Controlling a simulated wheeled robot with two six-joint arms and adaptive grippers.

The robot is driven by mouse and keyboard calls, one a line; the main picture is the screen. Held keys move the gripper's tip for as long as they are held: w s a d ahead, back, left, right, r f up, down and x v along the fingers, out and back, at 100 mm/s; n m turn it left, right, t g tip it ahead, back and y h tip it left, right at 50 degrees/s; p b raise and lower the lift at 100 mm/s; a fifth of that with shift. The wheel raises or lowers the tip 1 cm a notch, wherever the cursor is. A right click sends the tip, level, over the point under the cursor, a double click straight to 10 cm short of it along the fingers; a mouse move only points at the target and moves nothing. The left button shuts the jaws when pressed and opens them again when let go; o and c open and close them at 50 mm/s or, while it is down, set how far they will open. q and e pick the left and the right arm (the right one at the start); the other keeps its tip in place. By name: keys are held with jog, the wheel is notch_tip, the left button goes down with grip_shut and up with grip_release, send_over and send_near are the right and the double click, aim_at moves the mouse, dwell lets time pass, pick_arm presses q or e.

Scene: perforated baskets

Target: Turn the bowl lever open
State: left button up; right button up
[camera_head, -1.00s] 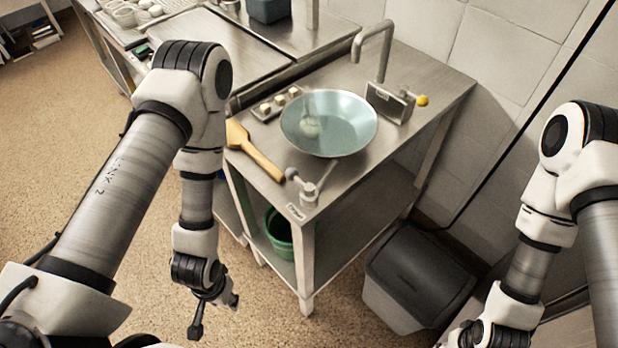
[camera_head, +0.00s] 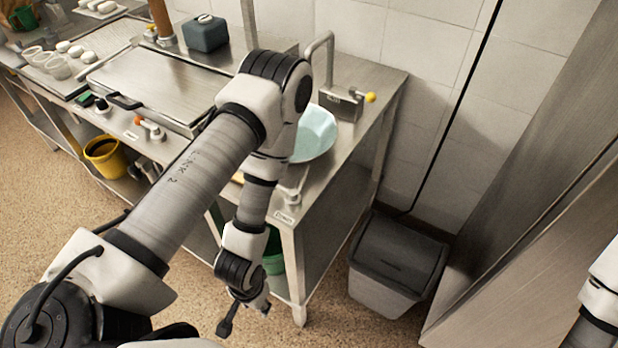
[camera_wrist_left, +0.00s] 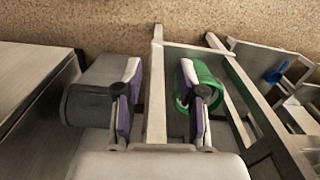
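The pale blue bowl (camera_head: 314,135) sits on the steel counter (camera_head: 345,160), its left part hidden behind my left arm. A small grey lever (camera_head: 292,192) stands at the counter's front corner, in front of the bowl. My arm hides part of it, so I cannot tell its full position. My left gripper (camera_head: 245,312) hangs below and in front of the counter, apart from the lever. In the left wrist view its fingers (camera_wrist_left: 162,100) are spread with nothing between them. At the right edge only part of my right arm shows; its gripper is outside the picture.
A grey bin (camera_head: 396,268) stands on the floor right of the counter. A green bucket (camera_wrist_left: 203,85) is under it. A tap with a yellow knob (camera_head: 370,97) is behind the bowl. A griddle (camera_head: 150,85) and a yellow bucket (camera_head: 105,158) are to the left.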

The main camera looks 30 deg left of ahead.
pick_arm(q)
notch_tip(320, 180, up, 8)
jog(key=p, duration=0.7)
pick_arm(e)
notch_tip(320, 180, up, 8)
pick_arm(q)
jog(key=w+a+r+n+y, duration=0.2)
jog(key=w+a+r+n, duration=0.55)
jog(key=w, duration=0.25)
jog(key=w+d+r+n+t+h, duration=0.2)
jog(key=w+d+r+n, duration=0.2)
jog(key=w+r+n, duration=0.6)
jog(key=shift+m, duration=0.35)
jog(key=f+b, duration=0.6)
jog(key=shift+w+a+f+b, duration=0.25)
jog(key=shift+f+b, duration=0.1)
jog(key=shift+f, duration=0.05)
jog(key=shift+r, duration=0.1)
pick_arm(e)
notch_tip(320, 180, down, 6)
jog(key=shift+a, duration=0.4)
pick_arm(q)
grip_shut()
jog(key=shift+d, duration=0.15)
pick_arm(e)
jog(key=shift+d+f, duration=0.1)
jog(key=shift+f, duration=0.05)
